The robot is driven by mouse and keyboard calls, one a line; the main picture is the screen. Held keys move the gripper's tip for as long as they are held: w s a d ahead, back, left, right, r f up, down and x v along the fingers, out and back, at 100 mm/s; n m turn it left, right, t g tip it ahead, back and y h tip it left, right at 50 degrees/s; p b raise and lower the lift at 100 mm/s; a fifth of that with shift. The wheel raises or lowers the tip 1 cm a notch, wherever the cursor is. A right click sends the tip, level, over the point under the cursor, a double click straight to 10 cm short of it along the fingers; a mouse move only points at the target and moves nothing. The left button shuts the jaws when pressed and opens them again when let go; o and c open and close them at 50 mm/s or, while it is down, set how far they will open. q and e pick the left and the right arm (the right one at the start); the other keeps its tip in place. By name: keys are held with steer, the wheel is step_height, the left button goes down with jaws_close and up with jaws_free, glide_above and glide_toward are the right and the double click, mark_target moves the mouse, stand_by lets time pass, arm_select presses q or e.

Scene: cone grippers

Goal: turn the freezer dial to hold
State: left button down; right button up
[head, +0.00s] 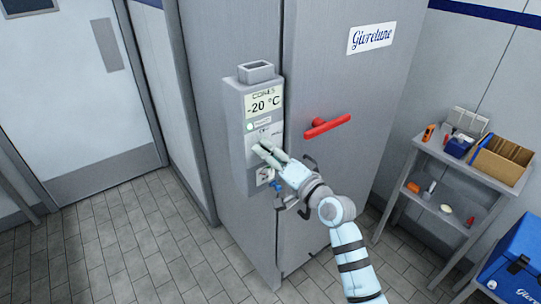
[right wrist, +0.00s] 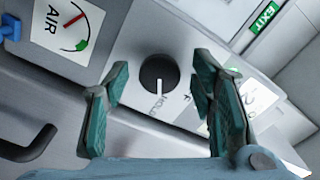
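The freezer dial (right wrist: 158,73) is a round black knob with a white pointer mark, on the grey control box (head: 237,150) of the freezer. In the right wrist view its mark points down in the picture, towards small lettering (right wrist: 156,107) that seems to read HOLD. My right gripper (right wrist: 161,66) is open, with one finger on each side of the dial and visible gaps to it. I cannot tell how far the fingertips are from the panel. In the head view my right gripper (head: 265,148) is at the box and hides the dial. My left gripper is not in view.
The box display (head: 263,103) reads -20 °C. A red door handle (head: 328,126) sticks out right of the gripper. An AIR gauge (right wrist: 68,25) and a blue tap (right wrist: 10,28) are near the dial. A cluttered shelf (head: 455,162) stands at right.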

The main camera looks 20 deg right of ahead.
steer(key=shift+s, duration=0.1)
steer(key=v, duration=1.2)
